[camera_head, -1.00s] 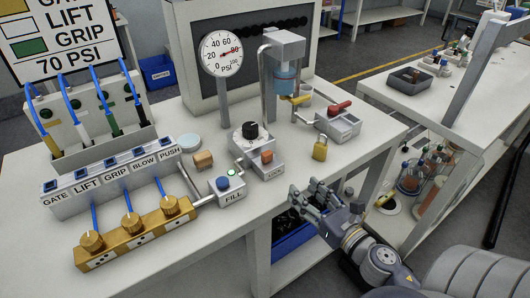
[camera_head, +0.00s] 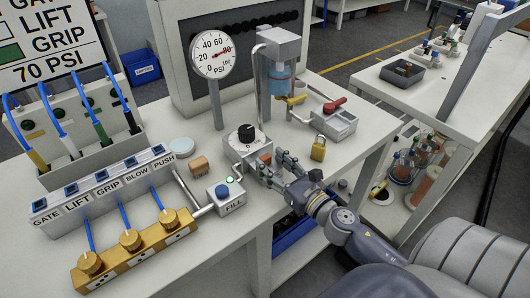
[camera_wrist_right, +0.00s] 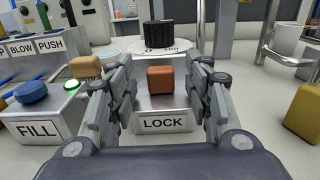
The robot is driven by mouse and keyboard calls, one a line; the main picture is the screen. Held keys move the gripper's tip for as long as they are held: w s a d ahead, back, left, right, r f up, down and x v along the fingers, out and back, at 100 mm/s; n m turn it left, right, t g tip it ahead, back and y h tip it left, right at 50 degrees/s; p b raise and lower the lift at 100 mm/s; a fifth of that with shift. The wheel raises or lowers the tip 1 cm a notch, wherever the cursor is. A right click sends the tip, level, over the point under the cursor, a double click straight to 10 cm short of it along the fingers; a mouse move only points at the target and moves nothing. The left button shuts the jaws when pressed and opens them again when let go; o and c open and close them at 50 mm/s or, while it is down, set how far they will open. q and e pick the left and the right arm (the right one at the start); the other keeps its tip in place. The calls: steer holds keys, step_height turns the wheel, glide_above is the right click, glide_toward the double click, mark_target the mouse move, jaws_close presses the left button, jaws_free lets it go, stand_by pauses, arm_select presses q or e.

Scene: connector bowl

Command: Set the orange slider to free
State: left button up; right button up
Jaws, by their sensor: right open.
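The orange slider (camera_wrist_right: 161,80) is a small orange block on a grey metal base (camera_wrist_right: 150,109) with a "LOCK" label on its front. In the right wrist view it sits centred between my fingers, a little beyond their tips, with no visible contact. In the head view the slider (camera_head: 266,158) is partly covered by my fingers. My right gripper (camera_head: 275,172) is open; its two fingers also show left and right of the slider in the right wrist view (camera_wrist_right: 160,88). No "free" label can be seen. My left gripper is not in view.
A black knob (camera_head: 245,134) on a white dial stands just behind the slider. The FILL box with a blue button (camera_head: 222,191) is to the left, a yellow padlock (camera_head: 318,149) to the right. A pressure gauge (camera_head: 214,55) and a metal column (camera_head: 271,90) rise behind.

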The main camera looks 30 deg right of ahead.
mark_target(268, 159)
steer(key=shift+w+r, duration=0.1)
steer(key=shift+w, duration=1.05)
steer(key=shift+w+a+p, duration=0.1)
steer(key=shift+w+p, duration=0.25)
steer(key=shift+w, duration=0.35)
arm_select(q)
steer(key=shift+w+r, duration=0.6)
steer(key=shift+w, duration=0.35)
